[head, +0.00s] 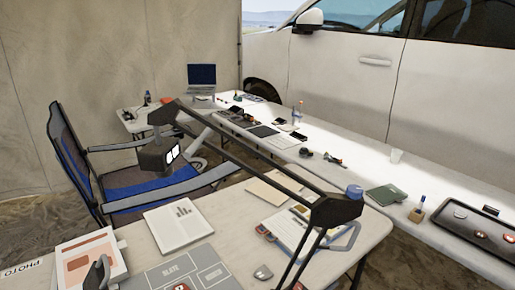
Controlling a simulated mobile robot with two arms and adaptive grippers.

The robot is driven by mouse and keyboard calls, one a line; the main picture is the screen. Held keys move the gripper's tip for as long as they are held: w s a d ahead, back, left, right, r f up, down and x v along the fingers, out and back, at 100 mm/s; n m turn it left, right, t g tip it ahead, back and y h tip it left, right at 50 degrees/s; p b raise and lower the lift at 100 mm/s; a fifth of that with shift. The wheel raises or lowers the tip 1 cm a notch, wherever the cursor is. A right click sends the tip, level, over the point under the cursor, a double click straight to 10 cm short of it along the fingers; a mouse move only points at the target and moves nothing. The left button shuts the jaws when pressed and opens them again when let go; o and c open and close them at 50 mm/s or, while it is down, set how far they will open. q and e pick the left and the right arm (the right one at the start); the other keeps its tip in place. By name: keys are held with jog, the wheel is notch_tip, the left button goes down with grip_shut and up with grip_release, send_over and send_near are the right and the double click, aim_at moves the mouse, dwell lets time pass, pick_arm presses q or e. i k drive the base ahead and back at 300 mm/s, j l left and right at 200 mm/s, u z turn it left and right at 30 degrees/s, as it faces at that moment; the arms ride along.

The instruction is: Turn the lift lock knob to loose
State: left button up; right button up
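A dark overhead frame (255,158) runs slantwise over the near table, with an angular black block (336,210) at its right end. A round blue knob-like part (353,191) shows at the top of that block. I cannot tell for sure whether it is the lift lock knob, and no loose or tight marking is readable. A black boxy unit (157,156) with small white panels hangs near the frame's left end.
A long table (350,172) with small items runs beside a white car (350,95).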

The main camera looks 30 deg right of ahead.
aim_at(355, 192)
jog(key=k+l+z, duration=0.15)
jog(key=l+z, duration=0.15)
jog(key=k+l+z, duration=0.25)
jog(key=l, duration=0.15)
jog(key=l+z, duration=0.3)
jog(key=i+l, duration=0.2)
